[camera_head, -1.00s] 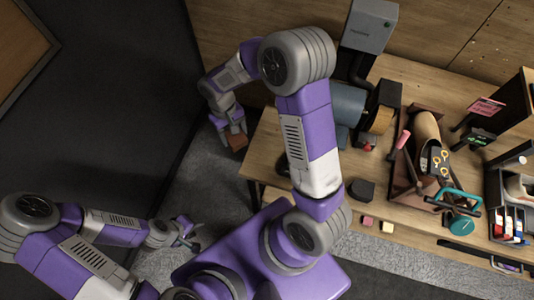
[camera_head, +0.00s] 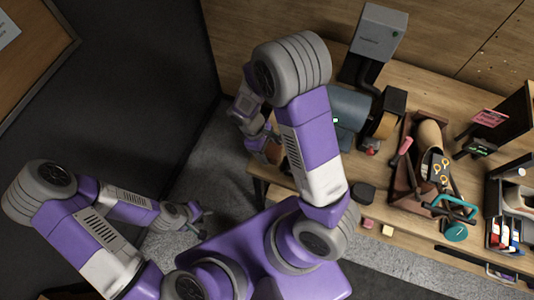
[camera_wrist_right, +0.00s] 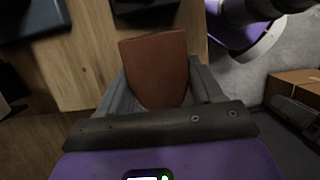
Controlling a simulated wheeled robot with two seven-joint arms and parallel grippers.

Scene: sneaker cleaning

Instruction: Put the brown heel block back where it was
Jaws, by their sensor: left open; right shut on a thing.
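The brown heel block (camera_wrist_right: 155,68) is held between the fingers of my right gripper (camera_wrist_right: 160,82), which shows in the right wrist view. In the head view, my right gripper (camera_head: 262,142) is low at the left end of the wooden workbench. The block there is small and mostly hidden by the gripper. The wrist view shows bench wood beyond and left of the block. My left gripper (camera_head: 193,218) is open and empty, over the grey floor left of the bench.
The bench (camera_head: 400,75) carries a grey machine with a drum (camera_head: 347,108), a brown tray (camera_head: 398,195) with a shoe form, and a black block (camera_head: 362,192). Pink (camera_head: 368,224) and cream (camera_head: 387,230) blocks lie near the front edge. A cardboard box (camera_wrist_right: 295,82) shows at right.

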